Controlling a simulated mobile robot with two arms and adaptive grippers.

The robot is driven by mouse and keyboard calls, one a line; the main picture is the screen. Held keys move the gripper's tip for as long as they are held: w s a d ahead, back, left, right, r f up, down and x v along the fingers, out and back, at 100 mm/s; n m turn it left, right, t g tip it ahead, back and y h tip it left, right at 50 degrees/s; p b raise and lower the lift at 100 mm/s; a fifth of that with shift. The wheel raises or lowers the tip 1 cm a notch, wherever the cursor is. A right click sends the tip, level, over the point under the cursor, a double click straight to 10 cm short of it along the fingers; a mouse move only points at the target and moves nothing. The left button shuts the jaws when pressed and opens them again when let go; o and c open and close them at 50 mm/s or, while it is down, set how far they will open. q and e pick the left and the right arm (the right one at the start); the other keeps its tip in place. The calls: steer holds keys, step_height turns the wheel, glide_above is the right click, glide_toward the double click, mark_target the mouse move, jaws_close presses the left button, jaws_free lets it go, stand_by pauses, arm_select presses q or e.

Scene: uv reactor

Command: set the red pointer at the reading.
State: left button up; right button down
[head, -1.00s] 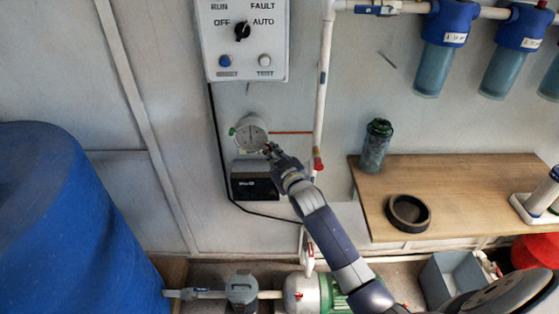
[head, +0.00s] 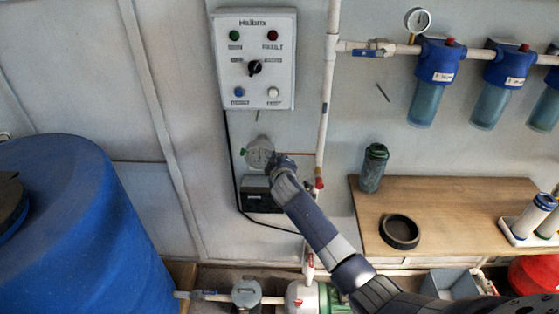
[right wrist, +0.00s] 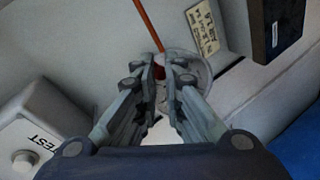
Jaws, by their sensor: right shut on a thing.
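The round white gauge (head: 259,152) is on the wall below the control box, with a green bit at its left edge. My right gripper (head: 271,168) is at the gauge's lower right and hides part of its rim. In the right wrist view, the gauge (right wrist: 197,72) is partly hidden behind the fingers. My right gripper (right wrist: 160,66) is shut on a small red part (right wrist: 159,72), which looks like the red pointer. The pointer's reading on the dial is too small to tell. My left gripper is not in view.
A small label (right wrist: 203,27) is beside the gauge, its text not clearly readable. A dark box (head: 262,200) is below it and a control box (head: 254,60) above. An orange-red tube (head: 296,154) runs right to the white pipe (head: 326,110). A wooden bench (head: 455,205) stands right.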

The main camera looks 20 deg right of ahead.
steer(key=shift+r+n, duration=0.2)
steer(key=shift+n, duration=0.1)
stand_by(0.4)
steer(key=c, duration=1.6)
jaws_free()
steer(key=shift+c, duration=0.2)
steer(key=v, duration=1.2)
steer(key=shift+a, duration=0.2)
steer(key=shift+f, duration=0.2)
